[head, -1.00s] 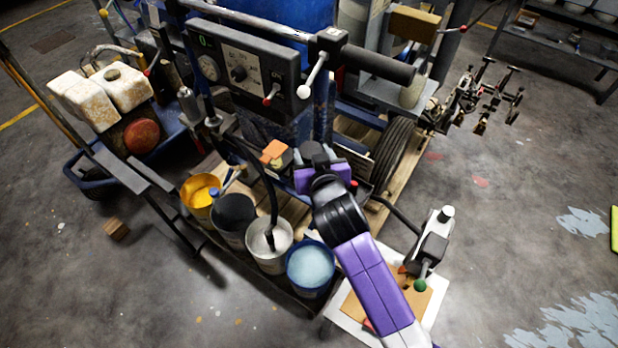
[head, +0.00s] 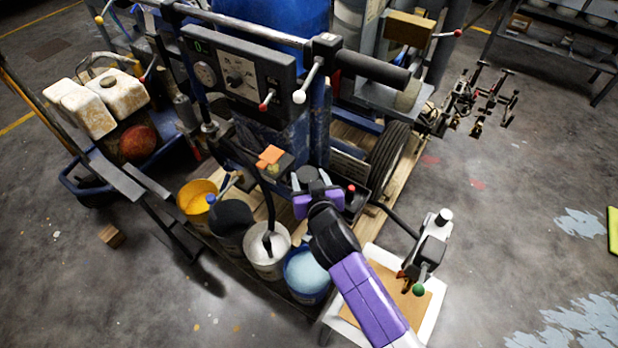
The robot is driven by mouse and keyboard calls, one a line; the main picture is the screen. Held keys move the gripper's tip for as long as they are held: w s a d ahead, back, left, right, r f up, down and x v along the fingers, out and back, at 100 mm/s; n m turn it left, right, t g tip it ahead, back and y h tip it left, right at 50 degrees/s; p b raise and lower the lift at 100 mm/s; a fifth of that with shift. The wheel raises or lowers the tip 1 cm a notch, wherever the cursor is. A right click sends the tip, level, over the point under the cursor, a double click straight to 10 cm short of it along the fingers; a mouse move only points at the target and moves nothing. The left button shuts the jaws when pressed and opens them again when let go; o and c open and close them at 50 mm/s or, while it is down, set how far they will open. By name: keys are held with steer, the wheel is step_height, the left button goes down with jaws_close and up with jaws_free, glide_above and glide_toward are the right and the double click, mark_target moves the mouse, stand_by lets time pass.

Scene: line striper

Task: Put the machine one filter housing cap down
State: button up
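My gripper (head: 311,180), at the end of my purple and black arm, is over the striper's deck, in front of the control box. A dark rounded piece (head: 308,174) shows at its fingertips. I cannot tell whether it is the filter housing cap, or whether the fingers are closed on it. A dark box-like part with a red knob (head: 350,189) is just right of the gripper. The filter housing itself cannot be made out clearly; my gripper and arm cover part of that area.
Several paint buckets, including a yellow one (head: 197,196) and a light blue one (head: 307,272), stand in a row left of my arm. A white tray (head: 437,300) with brown board is at lower right, beside a grey tool with a green knob (head: 418,289). The control box (head: 240,72) rises behind.

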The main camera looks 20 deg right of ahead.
steer(key=o, duration=0.3)
steer(key=shift+o, duration=0.2)
steer(key=shift+r, duration=0.1)
steer(key=shift+s+r, duration=0.1)
steer(key=v, duration=1.1)
steer(key=shift+s+r+b, duration=0.2)
steer(key=shift+s+b, duration=0.15)
steer(key=shift+a, duration=0.15)
